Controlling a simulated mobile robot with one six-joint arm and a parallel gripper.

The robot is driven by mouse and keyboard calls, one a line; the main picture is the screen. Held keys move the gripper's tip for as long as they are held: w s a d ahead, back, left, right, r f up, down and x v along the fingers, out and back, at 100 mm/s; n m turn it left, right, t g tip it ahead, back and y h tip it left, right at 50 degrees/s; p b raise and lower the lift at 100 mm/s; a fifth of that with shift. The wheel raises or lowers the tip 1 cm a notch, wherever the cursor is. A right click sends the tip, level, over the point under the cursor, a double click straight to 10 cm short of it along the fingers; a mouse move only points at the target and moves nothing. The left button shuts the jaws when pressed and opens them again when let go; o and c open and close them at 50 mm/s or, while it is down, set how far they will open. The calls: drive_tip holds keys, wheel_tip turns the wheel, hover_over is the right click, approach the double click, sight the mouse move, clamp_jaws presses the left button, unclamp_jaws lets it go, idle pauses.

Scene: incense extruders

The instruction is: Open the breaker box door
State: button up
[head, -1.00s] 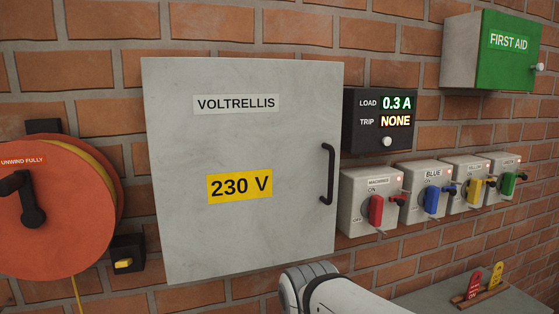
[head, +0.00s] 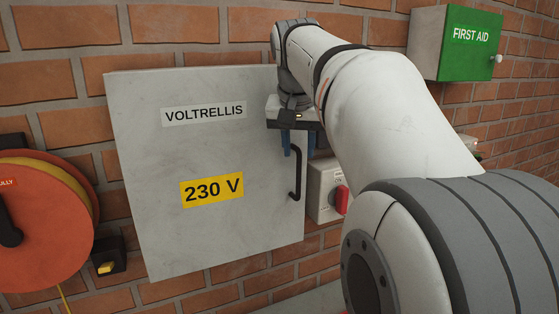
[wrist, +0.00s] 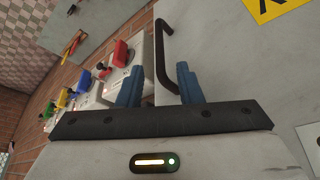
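The grey breaker box door (head: 150,235), marked VOLTRELLIS and 230 V, looks shut on the brick wall. Its black bar handle (head: 298,178) stands upright near the door's right edge. My gripper (head: 298,150) is at the handle's upper end, with its blue fingers pointing down. In the wrist view my gripper (wrist: 159,70) is open and its fingers are apart. The handle (wrist: 162,55) runs between them, its near end close to the fingertips. Neither finger clearly touches it. The upper end of the handle is partly hidden by my gripper in the head view.
A grey switch box with a red knob (head: 341,200) sits close right of the door. In the wrist view, blue (wrist: 100,70), yellow and green knobs follow along the wall. An orange hose reel (head: 50,245) is at left. A green FIRST AID cabinet (head: 470,50) is at upper right.

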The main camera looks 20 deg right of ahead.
sight(299, 159)
drive_tip(key=x, duration=0.5)
drive_tip(key=shift+w+f, duration=0.15)
drive_tip(key=shift+f, duration=0.15)
drive_tip(key=shift+c, duration=0.4)
clamp_jaws()
